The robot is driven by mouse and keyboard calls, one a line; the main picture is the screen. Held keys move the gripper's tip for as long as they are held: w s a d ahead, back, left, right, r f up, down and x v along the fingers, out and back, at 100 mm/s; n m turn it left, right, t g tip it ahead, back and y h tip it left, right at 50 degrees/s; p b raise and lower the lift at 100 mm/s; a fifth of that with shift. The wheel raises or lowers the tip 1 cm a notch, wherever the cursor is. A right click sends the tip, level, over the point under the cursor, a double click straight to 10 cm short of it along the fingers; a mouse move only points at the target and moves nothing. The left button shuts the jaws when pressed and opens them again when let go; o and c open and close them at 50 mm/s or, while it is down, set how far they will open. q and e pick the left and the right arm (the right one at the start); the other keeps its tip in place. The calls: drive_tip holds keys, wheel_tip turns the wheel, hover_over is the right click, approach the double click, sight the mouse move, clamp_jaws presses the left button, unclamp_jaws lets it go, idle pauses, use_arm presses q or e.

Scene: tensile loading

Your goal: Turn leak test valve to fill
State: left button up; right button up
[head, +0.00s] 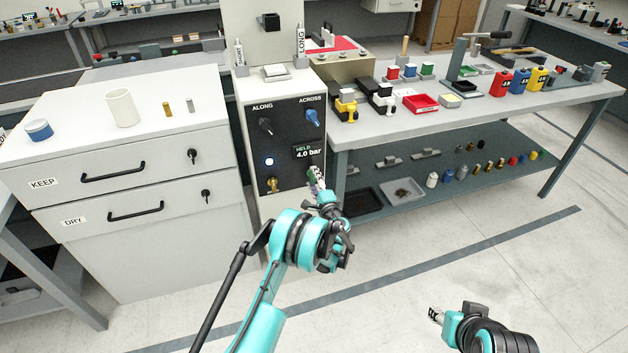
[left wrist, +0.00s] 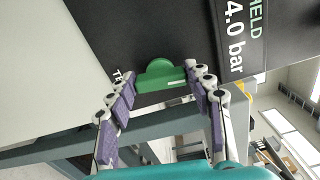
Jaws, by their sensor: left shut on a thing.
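A green valve handle (left wrist: 158,76) sits on the panel beside the display, with a label starting "TE" partly hidden by a finger. My left gripper (head: 315,173) is at the panel's lower right; in the left wrist view (left wrist: 163,84) its fingers lie at both ends of the green handle, shut on it. In the head view the gripper mostly covers the handle. My right gripper (head: 436,314) is low at the right, away from the panel.
A white drawer cabinet (head: 125,235) adjoins left. A workbench (head: 470,115) with a lower shelf stands right. The floor before it is clear.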

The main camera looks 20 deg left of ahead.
use_arm(q)
drive_tip(key=shift+n, duration=0.7)
drive_tip(key=o, duration=1.1)
drive_tip(key=shift+f, duration=0.1)
drive_tip(key=shift+o, duration=0.2)
drive_tip(key=v, duration=1.2)
